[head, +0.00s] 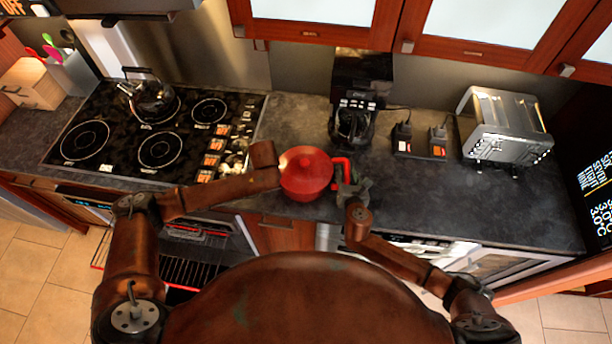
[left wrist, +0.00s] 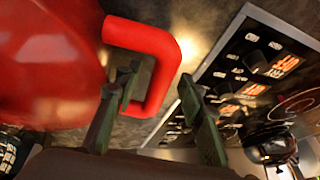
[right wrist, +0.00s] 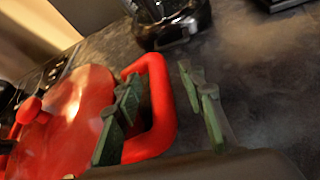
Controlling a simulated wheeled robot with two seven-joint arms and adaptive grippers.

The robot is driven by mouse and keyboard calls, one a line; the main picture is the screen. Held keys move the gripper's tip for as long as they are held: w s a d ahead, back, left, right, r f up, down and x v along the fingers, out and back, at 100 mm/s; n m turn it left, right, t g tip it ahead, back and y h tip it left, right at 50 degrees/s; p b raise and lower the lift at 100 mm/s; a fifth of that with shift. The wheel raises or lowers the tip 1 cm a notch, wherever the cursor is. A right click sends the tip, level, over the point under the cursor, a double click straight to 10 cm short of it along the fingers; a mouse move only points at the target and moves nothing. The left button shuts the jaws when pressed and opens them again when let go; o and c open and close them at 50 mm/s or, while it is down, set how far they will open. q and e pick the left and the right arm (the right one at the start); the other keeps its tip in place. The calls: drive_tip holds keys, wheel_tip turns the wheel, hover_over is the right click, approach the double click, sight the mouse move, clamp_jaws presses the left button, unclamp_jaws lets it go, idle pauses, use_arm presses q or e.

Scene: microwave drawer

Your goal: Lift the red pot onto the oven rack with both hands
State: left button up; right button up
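The red pot (head: 306,174) stands on the dark countertop with its lid on, between my two grippers. My left gripper (left wrist: 158,100) is open around the pot's left handle (left wrist: 160,45), one finger inside the handle loop and one outside. In the head view my left forearm hides that handle. My right gripper (head: 352,186) is at the pot's right handle (head: 341,168). In the right wrist view the right gripper (right wrist: 160,90) is open, with one finger over the loop of the handle (right wrist: 160,110) and the other outside it. The oven rack (head: 190,263) is at lower left, below the counter.
The oven is open below the stovetop (head: 150,135), which carries a kettle (head: 150,98). A coffee maker (head: 353,120) stands behind the pot. A toaster (head: 505,125) is at the right. The counter (head: 440,200) right of the pot is clear.

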use_arm(q)
drive_tip(key=shift+s+d, duration=0.1)
drive_tip(key=shift+s, duration=0.05)
use_arm(e)
drive_tip(key=shift+s+r, duration=0.1)
use_arm(q)
drive_tip(key=shift+c, duration=0.5)
use_arm(e)
drive_tip(key=shift+c, duration=0.5)
use_arm(q)
drive_tip(key=shift+c, duration=0.9)
use_arm(e)
drive_tip(key=shift+c, duration=0.9)
use_arm(q)
clamp_jaws()
use_arm(e)
clamp_jaws()
use_arm(q)
drive_tip(key=shift+w+r, duration=0.2)
drive_tip(key=shift+w, duration=0.05)
use_arm(e)
drive_tip(key=shift+w+r, duration=0.2)
